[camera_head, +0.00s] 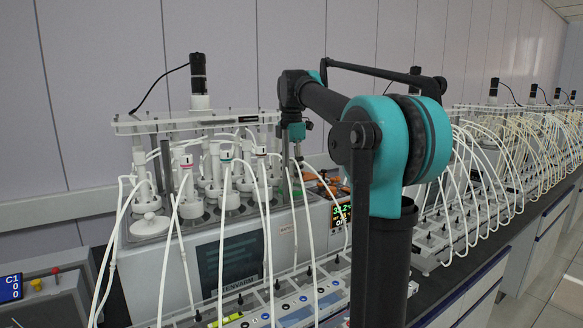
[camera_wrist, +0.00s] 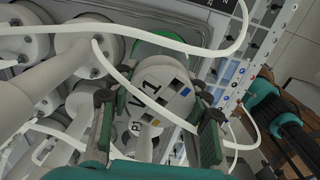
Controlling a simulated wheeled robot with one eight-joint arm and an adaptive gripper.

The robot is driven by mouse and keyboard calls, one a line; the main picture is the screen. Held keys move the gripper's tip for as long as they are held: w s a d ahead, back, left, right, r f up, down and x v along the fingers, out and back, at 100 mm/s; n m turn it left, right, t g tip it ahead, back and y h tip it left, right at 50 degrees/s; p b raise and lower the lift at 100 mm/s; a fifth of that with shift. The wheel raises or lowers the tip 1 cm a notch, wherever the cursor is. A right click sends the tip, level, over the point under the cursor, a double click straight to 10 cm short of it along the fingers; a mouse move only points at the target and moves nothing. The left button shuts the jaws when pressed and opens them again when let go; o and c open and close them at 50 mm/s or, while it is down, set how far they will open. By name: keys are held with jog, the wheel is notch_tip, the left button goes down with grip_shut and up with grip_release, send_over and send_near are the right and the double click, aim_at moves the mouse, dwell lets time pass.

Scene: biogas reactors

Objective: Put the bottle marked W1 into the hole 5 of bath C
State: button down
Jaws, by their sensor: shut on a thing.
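In the wrist view my gripper (camera_wrist: 157,108) is shut around a white-capped bottle (camera_wrist: 165,82), with one dark green finger on each side of it. The cap reads W1, with smaller print and a black, white and blue pattern. A bright green patch (camera_wrist: 160,43) shows just behind the bottle; I cannot tell whether the bottle touches it. In the head view my gripper (camera_head: 297,138) is at the right end of a grey water bath (camera_head: 232,262) holding several white-capped bottles. The held bottle is not clearly visible there. I cannot read the bath's letter or hole numbers.
White tubes (camera_head: 268,215) loop in front of the bath and cross close to the gripper in the wrist view. A stirrer frame (camera_head: 190,123) stands above the bottles. A control box (camera_head: 40,290) showing C1 is at left. More tubed units line the bench at right.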

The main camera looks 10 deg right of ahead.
aim_at(292, 188)
jog(key=shift+f, duration=2.85)
jog(key=c, duration=0.7)
grip_release()
notch_tip(292, 188, up, 12)
